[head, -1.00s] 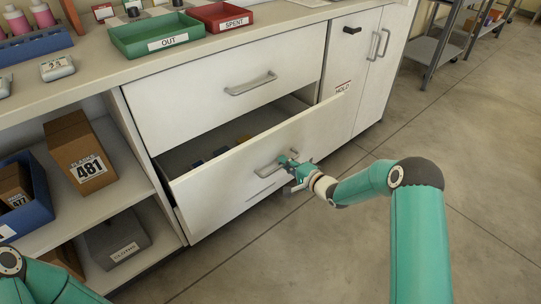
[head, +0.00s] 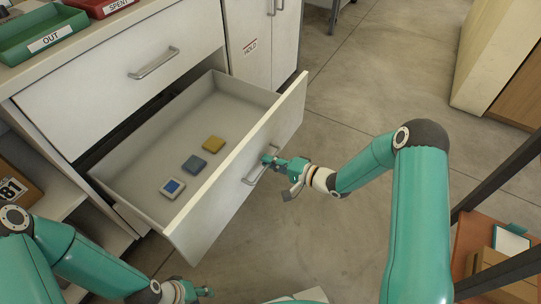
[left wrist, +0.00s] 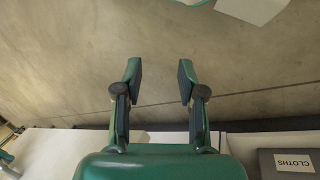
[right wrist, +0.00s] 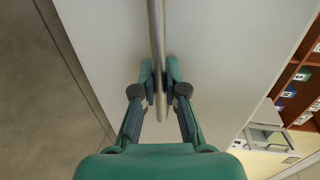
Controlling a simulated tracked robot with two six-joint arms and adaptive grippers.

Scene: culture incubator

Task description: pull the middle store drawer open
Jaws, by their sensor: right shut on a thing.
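The middle store drawer (head: 222,178) is pulled well out of the white cabinet. Inside it lie a white-and-blue item (head: 172,188), a grey-blue item (head: 194,164) and a yellow item (head: 213,144). My right gripper (head: 270,160) is shut on the drawer's bar handle (head: 255,172). In the right wrist view its fingers (right wrist: 160,85) close around the handle (right wrist: 157,40) in front of the white drawer front. My left gripper (head: 198,291) is low at the bottom of the head view. In the left wrist view its fingers (left wrist: 160,82) are apart and empty over bare floor.
The closed top drawer (head: 130,80) is above, with a green OUT tray (head: 40,42) and a red SPENT tray on the counter. A HOLD cupboard (head: 262,40) stands beyond. A wooden shelf unit (head: 490,240) is at the lower right. The floor (head: 360,85) between is clear.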

